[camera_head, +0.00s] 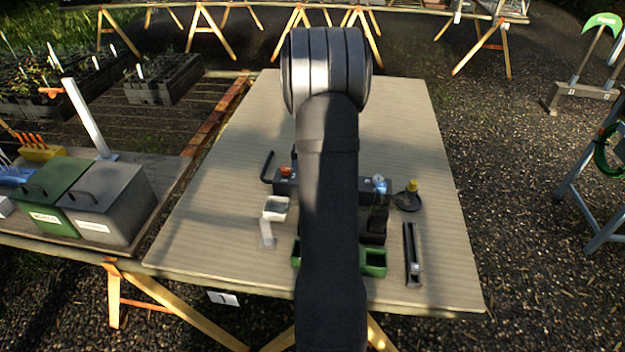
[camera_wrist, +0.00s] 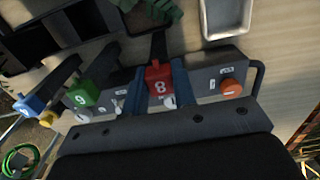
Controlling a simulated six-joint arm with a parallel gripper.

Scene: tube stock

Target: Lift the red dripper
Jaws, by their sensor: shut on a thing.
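The red dripper (camera_wrist: 158,83) shows in the wrist view as a red block marked 8 with a dark stem reaching away from it. My gripper (camera_wrist: 160,74) has its two blue-grey fingers on either side of the red block and is shut on it. The block is by the grey labelled rack (camera_wrist: 207,76). I cannot tell whether it is raised clear of the rack. In the head view my arm hides the red dripper and my gripper.
A green block marked 9 (camera_wrist: 82,95), a blue one (camera_wrist: 30,104) and a yellow one (camera_wrist: 48,118) are left of the red one. An orange knob (camera_wrist: 231,87) is right. A white tray (camera_head: 275,205) and green tray (camera_head: 373,259) stand nearby. The table's far half is clear.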

